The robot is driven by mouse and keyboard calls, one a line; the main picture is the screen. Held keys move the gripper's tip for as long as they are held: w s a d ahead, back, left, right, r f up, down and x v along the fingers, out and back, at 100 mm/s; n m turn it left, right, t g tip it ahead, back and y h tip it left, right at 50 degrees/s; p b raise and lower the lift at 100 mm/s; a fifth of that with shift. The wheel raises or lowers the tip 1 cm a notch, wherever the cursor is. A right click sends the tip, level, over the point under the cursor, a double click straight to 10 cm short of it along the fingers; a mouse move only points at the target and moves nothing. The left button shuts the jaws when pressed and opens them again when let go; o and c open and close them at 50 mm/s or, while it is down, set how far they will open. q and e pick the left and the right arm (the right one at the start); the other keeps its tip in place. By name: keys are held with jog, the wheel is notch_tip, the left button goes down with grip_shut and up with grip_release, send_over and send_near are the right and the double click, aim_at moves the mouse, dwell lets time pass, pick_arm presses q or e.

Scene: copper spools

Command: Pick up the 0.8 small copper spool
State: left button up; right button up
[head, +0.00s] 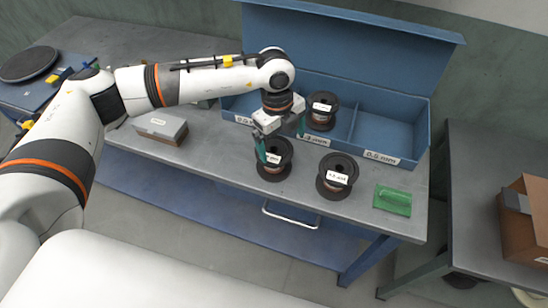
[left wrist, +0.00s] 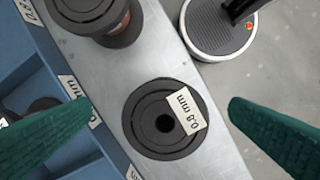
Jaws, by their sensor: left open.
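The 0.8 mm copper spool (head: 277,165) stands on the grey bench top, in front of the blue bin. In the left wrist view the spool (left wrist: 143,128) lies below and between the fingers, its flange and a white "0.8 mm" tag facing up. My left gripper (head: 281,138) is open, with green fingers, just above this spool. In the left wrist view the gripper (left wrist: 161,104) has one finger on each side of the spool, and nothing is held. I cannot tell how far the fingertips are above the flange. My right gripper is not in view.
Another tagged spool (head: 335,188) stands close to the right. A third spool (head: 322,104) sits inside the blue divided bin (head: 382,158) behind. A green object (head: 393,200) lies near the bench's right end, and a grey-topped box (head: 160,127) stands at the left.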

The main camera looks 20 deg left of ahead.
aim_at(272, 150)
pick_arm(q)
jog(key=shift+w+a+r+y, duration=0.1)
jog(key=shift+w+a+y, duration=0.15)
jog(key=shift+a, duration=0.3)
jog(key=shift+w+a+r+y, duration=0.15)
jog(key=shift+a+y, duration=0.1)
jog(key=shift+a, duration=0.3)
jog(key=shift+a+f+n, duration=0.25)
jog(key=shift+a+n, duration=0.05)
notch_tip(272, 150, down, 6)
jog(key=shift+p, duration=1.15)
jog(key=f+p, duration=0.1)
jog(key=f, duration=0.1)
jog(key=f+p, duration=0.1)
jog(key=f, duration=0.2)
jog(key=shift+w+d, duration=0.15)
jog(key=shift+w, duration=0.05)
jog(key=shift+f, duration=0.25)
jog(key=c, duration=1)
jog(key=shift+r, duration=0.15)
jog(key=shift+c, duration=1.2)
jog(key=shift+w, duration=0.1)
jog(key=shift+r, duration=0.1)
